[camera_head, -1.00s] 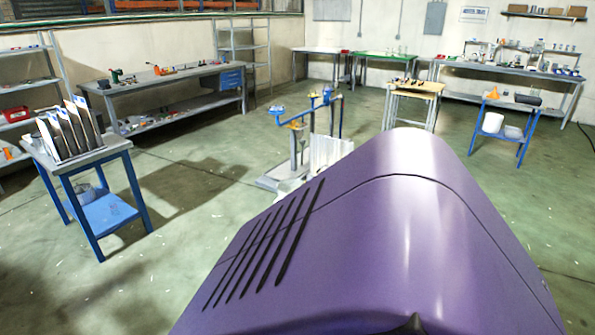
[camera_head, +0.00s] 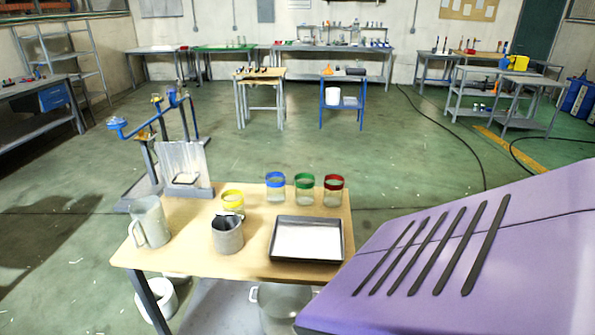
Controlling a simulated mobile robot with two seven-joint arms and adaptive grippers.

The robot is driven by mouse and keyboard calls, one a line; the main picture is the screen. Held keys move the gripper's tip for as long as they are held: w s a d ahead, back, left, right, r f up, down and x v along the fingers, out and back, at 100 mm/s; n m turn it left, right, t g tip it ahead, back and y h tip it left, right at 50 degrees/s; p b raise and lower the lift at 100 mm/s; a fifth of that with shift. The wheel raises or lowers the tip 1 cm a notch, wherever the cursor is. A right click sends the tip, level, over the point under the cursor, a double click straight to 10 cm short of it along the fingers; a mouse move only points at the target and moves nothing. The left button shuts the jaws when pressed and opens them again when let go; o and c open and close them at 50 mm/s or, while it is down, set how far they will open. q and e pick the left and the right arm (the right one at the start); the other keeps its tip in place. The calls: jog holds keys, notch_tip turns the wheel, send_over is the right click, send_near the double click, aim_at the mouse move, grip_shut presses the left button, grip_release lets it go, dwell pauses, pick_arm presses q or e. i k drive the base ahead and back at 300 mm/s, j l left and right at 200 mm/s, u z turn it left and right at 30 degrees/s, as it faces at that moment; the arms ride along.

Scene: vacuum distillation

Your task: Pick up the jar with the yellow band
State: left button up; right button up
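The jar with the yellow band (camera_head: 232,194) stands on the wooden table top in the head view, left of the middle. A grey metal mug (camera_head: 228,240) stands just in front of it and hides its lower part. Behind and to the right of it, three similar clear jars stand in a row: one with a blue band (camera_head: 275,190), one with a green band (camera_head: 304,191) and one with a red band (camera_head: 333,192). Neither of my grippers shows in the head view.
On the wooden table (camera_head: 186,255), a grey pitcher (camera_head: 149,224) stands at the left and a dark-rimmed tray (camera_head: 308,258) lies at the front right. A blue-armed stand (camera_head: 145,165) is behind the table's left end. A purple slotted surface covers the lower right.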

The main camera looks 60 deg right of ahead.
aim_at(234, 207)
jog(key=z, duration=1.35)
jog(key=i+z, duration=0.1)
jog(key=i+j, duration=0.05)
